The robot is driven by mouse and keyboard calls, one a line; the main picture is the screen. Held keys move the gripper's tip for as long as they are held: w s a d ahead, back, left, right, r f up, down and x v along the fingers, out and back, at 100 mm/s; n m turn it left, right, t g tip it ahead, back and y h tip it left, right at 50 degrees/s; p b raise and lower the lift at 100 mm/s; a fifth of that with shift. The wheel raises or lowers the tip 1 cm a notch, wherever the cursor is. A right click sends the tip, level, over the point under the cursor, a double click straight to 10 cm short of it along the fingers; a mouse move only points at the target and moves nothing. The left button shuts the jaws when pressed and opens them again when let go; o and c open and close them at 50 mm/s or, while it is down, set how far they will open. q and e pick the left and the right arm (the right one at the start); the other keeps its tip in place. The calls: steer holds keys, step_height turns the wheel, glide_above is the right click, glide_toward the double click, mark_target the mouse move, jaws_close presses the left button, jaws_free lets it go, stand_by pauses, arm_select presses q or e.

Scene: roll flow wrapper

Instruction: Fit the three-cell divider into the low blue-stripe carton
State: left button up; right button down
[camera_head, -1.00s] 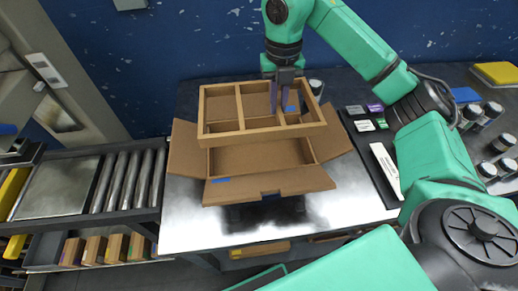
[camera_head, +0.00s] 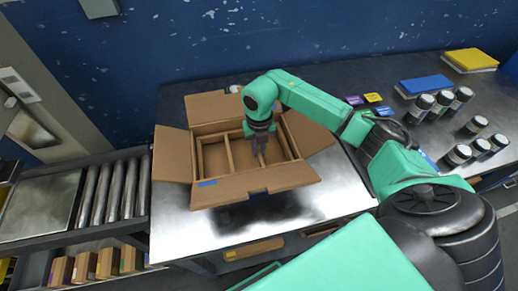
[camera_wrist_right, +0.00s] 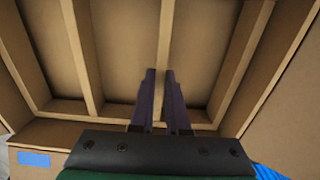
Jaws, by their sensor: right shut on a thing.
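The low carton (camera_head: 230,188) is open cardboard with flaps folded out and a blue stripe (camera_head: 208,183) on its near side. It stands on the metal table. The brown three-cell divider (camera_head: 229,155) is inside the carton walls, roughly level; I cannot tell whether it touches the floor. My right gripper (camera_head: 258,152) reaches down into the carton from above and is shut on a partition of the divider. In the right wrist view the fingers (camera_wrist_right: 159,98) straddle that partition, and other divider walls (camera_wrist_right: 80,50) run alongside. My left gripper is not in view.
A roller conveyor (camera_head: 110,194) adjoins the table on the left. Several dark jars (camera_head: 457,155) and a blue pad (camera_head: 426,85) are on the right. Small coloured cards (camera_head: 372,98) lie behind my right arm. The metal tabletop (camera_head: 310,212) before the carton is clear.

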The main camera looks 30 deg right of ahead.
steer(key=shift+f, duration=0.35)
steer(key=shift+f+b, duration=0.3)
steer(key=c, duration=0.9)
jaws_free()
steer(key=shift+r+p, duration=0.3)
steer(key=shift+w+r, duration=0.1)
steer(key=shift+r, duration=0.25)
steer(key=shift+r+b, duration=1.3)
steer(key=shift+r, duration=4.4)
